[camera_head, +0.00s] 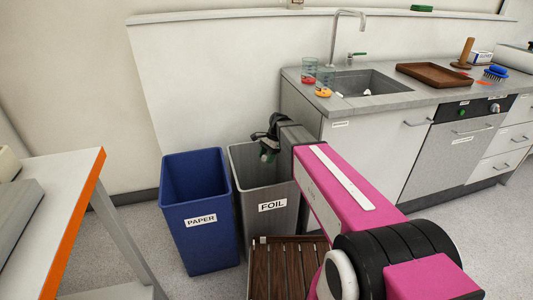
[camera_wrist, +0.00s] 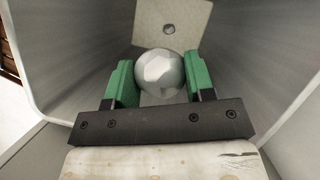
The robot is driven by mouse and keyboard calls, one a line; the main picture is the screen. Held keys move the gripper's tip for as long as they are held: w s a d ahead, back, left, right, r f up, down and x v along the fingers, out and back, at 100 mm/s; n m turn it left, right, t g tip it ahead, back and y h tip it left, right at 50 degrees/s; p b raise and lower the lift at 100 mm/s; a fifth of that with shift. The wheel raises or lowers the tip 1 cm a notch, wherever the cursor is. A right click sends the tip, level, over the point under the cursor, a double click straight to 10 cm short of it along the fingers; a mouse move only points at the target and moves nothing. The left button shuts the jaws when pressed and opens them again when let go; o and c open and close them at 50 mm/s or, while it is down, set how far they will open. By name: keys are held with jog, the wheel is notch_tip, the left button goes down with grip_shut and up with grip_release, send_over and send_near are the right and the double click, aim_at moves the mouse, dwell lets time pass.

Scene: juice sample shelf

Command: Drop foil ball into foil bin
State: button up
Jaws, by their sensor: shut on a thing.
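My gripper (camera_wrist: 160,80) is shut on a pale, faceted foil ball (camera_wrist: 159,69), held between its two green fingers in the wrist view. In the head view my gripper (camera_head: 267,154) is at the mouth of the grey foil bin (camera_head: 272,222), which has a FOIL label. The wrist view looks down into this bin, with its grey walls (camera_wrist: 70,45) around the fingers. A pale square piece (camera_wrist: 172,20) with a dark round spot shows beyond the ball, inside the bin. The ball cannot be made out clearly in the head view.
A blue PAPER bin (camera_head: 200,245) stands directly left of the foil bin. A slatted wooden crate (camera_head: 285,270) is in front. A sink counter (camera_head: 395,98) is behind on the right. A white table with an orange edge (camera_head: 75,220) stands at the left.

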jog(key=o, duration=1.1)
jog(key=v, duration=1)
jog(key=shift+w+d+r, duration=0.1)
jog(key=shift+d+r, duration=0.05)
jog(key=shift+r, duration=0.2)
